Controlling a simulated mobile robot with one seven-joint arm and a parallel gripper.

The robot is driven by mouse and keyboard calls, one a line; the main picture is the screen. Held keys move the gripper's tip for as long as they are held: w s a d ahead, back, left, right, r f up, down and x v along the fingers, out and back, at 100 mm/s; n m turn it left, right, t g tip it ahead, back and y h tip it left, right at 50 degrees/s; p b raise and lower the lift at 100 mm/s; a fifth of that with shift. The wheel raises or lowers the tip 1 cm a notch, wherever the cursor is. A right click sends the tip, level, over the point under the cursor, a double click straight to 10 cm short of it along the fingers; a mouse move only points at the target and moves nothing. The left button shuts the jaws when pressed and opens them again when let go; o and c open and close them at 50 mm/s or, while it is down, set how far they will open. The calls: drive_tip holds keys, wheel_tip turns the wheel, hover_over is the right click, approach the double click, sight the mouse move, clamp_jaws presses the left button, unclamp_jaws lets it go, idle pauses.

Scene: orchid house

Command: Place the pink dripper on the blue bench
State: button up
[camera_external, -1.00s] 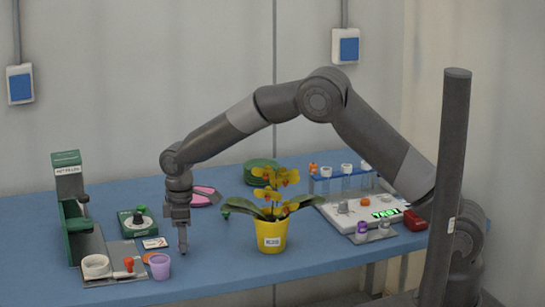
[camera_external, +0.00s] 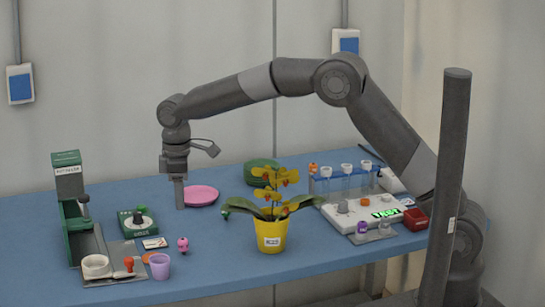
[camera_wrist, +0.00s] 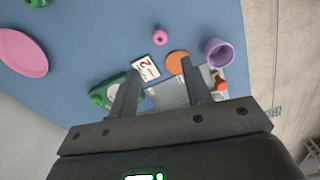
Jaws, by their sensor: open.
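The pink dripper (camera_external: 183,244) stands on the bare top of the blue bench (camera_external: 213,258), behind and right of the purple cup. In the wrist view the dripper (camera_wrist: 159,36) shows as a small pink round shape with a dark centre, on the blue surface (camera_wrist: 100,30). My gripper (camera_external: 180,206) hangs above and behind the dripper, clear of it. In the wrist view the two fingers (camera_wrist: 158,85) are spread apart with nothing held between them.
The purple cup (camera_external: 159,266), an orange disc (camera_wrist: 178,62) and a card (camera_external: 154,243) are close to the dripper. A yellow-potted orchid (camera_external: 271,237) stands to the right. A pink plate (camera_external: 201,196) lies behind. Bench between dripper and orchid is clear.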

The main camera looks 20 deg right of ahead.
drive_tip(key=shift+r, duration=0.3)
drive_tip(key=shift+d, duration=0.1)
drive_tip(key=d+r+m+t, duration=0.15)
drive_tip(key=d+r, duration=0.35)
drive_tip(key=d, duration=0.5)
drive_tip(key=d+r+m+y, duration=0.1)
drive_tip(key=d+r+m, duration=0.3)
drive_tip(key=d, duration=0.5)
drive_tip(key=d+r+m+t, duration=0.1)
drive_tip(key=d+r, duration=0.5)
drive_tip(key=d, duration=0.4)
drive_tip(key=s+d+f+m+t+h, duration=0.1)
drive_tip(key=s+d+m, duration=0.7)
drive_tip(key=s+d, duration=1.2)
drive_tip(key=shift+d+f+m+t, duration=0.35)
drive_tip(key=shift+d+f+t, duration=0.5)
drive_tip(key=shift+t, duration=0.2)
